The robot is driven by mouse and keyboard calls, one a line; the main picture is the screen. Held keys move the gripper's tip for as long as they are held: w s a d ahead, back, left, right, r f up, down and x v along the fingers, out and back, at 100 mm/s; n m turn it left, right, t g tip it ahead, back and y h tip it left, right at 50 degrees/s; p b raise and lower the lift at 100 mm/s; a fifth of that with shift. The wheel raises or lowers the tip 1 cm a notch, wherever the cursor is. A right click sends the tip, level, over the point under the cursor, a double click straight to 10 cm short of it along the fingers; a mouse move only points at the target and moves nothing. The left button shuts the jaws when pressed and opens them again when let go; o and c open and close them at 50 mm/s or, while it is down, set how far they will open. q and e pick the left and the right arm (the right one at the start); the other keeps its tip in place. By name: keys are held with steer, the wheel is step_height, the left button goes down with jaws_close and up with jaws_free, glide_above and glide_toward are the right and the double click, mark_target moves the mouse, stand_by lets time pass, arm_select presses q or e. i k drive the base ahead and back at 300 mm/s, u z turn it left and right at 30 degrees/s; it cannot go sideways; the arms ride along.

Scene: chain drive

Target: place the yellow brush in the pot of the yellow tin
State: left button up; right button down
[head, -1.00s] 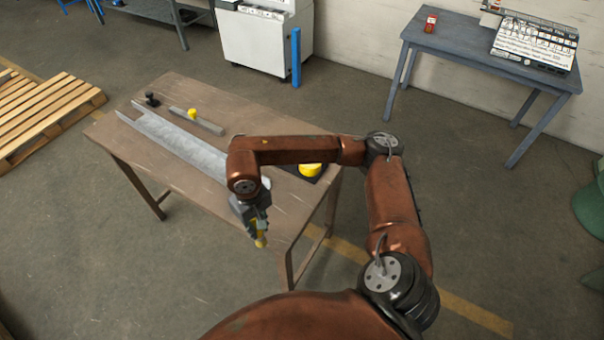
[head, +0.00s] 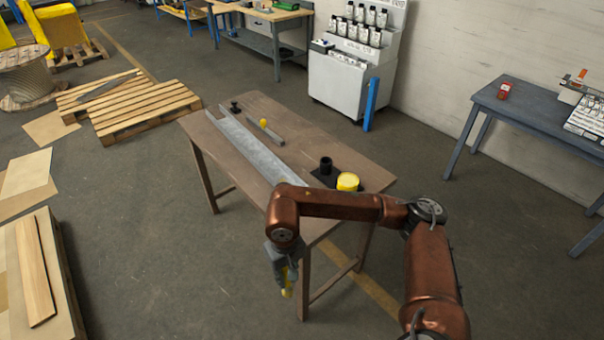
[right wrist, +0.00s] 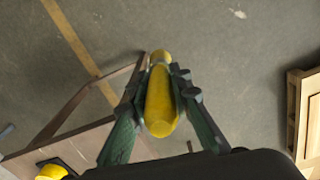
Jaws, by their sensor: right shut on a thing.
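My right gripper (head: 285,275) is shut on the yellow brush (head: 288,281). It holds the brush in the air just off the near end of the wooden table, above the floor. In the right wrist view the brush (right wrist: 161,100) sits between the two fingers. The yellow tin (head: 347,182) stands on a dark mat at the table's right end. A black cylindrical pot (head: 326,165) stands beside it. A yellow round thing (right wrist: 52,172), perhaps the tin, shows at the lower left in the right wrist view. My left gripper is not in view.
The wooden table (head: 225,135) carries a long grey metal channel (head: 250,146), a grey bar with a yellow knob (head: 264,129) and a small black piece (head: 235,107). A blue post (head: 371,103) stands behind.

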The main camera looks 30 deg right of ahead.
mark_target(326, 171)
steer(key=u, duration=0.25)
steer(key=i, duration=2.55)
steer(key=z, duration=3)
steer(key=i, duration=0.7)
steer(key=u, duration=1.4)
